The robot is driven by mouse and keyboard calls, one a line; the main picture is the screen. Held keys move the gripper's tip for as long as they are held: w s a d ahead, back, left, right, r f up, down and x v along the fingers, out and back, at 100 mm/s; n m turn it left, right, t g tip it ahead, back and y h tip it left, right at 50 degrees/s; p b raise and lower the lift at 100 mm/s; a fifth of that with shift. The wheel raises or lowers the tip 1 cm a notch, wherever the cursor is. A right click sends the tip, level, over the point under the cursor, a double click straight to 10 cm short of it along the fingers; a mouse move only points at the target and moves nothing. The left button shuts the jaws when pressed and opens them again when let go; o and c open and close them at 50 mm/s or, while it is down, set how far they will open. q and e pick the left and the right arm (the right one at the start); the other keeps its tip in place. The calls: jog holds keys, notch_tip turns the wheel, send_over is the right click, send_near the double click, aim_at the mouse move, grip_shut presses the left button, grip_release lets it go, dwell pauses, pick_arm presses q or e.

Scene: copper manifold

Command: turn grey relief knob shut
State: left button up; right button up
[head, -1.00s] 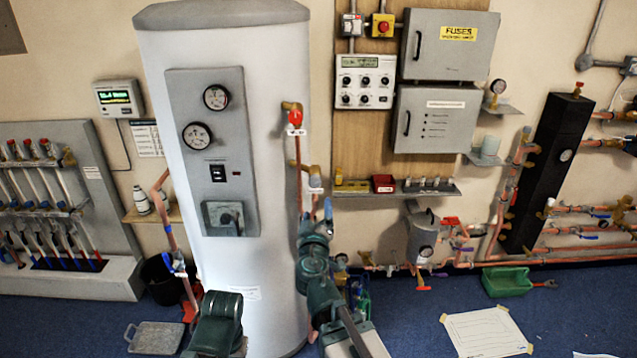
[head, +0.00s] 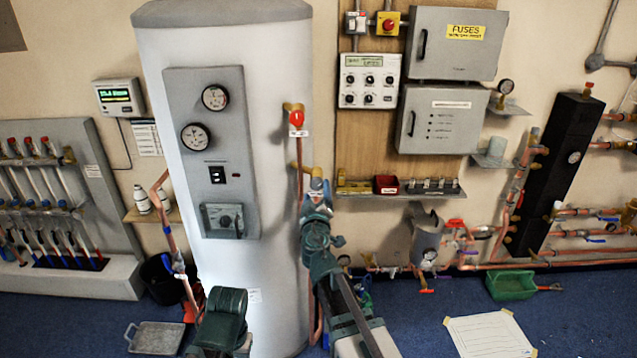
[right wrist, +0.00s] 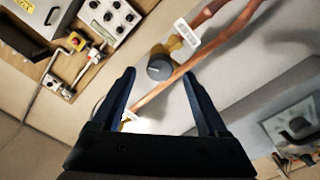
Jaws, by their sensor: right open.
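The grey relief knob (right wrist: 160,67) is a round grey cap on a brass fitting (right wrist: 179,42) with a white tag, beside copper pipe. In the right wrist view it lies ahead of my right gripper (right wrist: 158,75), between the lines of its two dark fingers. The fingers are wide apart with nothing between them; I cannot tell the exact distance to the knob. In the head view my right gripper (head: 317,188) is just below the brass fitting (head: 316,171) on the tank's right side, and the knob is hidden. My left gripper is not in view.
A red knob (head: 296,117) with a white tag sits higher on the same copper pipe. The white tank (head: 275,210) stands left of it.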

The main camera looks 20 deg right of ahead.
aim_at(317, 186)
jog(key=x, duration=0.5)
grip_shut()
